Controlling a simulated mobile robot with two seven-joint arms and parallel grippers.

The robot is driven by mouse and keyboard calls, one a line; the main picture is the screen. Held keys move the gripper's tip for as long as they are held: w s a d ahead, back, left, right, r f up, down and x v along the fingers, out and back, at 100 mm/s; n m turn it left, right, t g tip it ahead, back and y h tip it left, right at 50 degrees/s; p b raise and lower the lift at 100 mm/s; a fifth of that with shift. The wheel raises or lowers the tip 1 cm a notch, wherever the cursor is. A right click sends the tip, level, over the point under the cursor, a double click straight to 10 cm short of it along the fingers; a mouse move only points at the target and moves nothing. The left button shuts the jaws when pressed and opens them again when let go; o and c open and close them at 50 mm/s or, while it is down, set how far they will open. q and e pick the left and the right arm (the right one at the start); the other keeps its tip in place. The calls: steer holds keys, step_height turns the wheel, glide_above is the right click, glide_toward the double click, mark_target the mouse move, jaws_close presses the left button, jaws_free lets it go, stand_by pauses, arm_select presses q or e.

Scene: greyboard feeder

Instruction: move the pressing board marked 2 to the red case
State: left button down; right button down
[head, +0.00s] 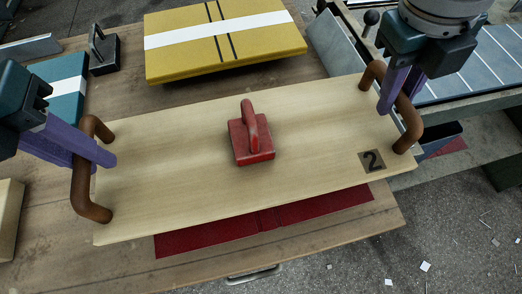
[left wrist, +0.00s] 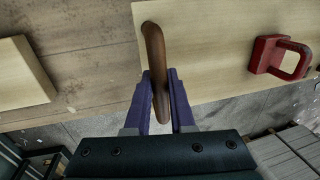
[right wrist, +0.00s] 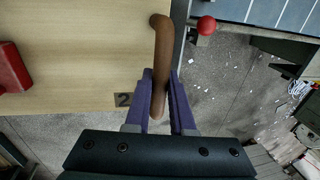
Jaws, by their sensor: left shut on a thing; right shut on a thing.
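The pressing board marked 2 (head: 190,170) is a long pale wooden board with a brown handle at each end and a dark "2" label (head: 372,160) near its right end. My left gripper (head: 92,152) is shut on the left handle (head: 86,190); the grip also shows in the left wrist view (left wrist: 160,92). My right gripper (head: 392,92) is shut on the right handle (head: 408,122). A red block with a grip (head: 252,145) rests on the board's middle. The red case (head: 265,222) lies beneath the board on the table; mostly only its front strip shows, the rest is hidden.
A yellow case with a white stripe (head: 225,62) lies behind the board. A teal case (head: 66,88) and a dark handled block (head: 103,50) are at back left. A grey-blue panelled surface (head: 480,70) is at right. The wooden table (head: 340,228) ends in front.

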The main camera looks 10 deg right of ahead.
mark_target(108, 173)
arm_select(q)
steer(key=shift+f, duration=0.2)
arm_select(e)
steer(key=shift+f, duration=0.2)
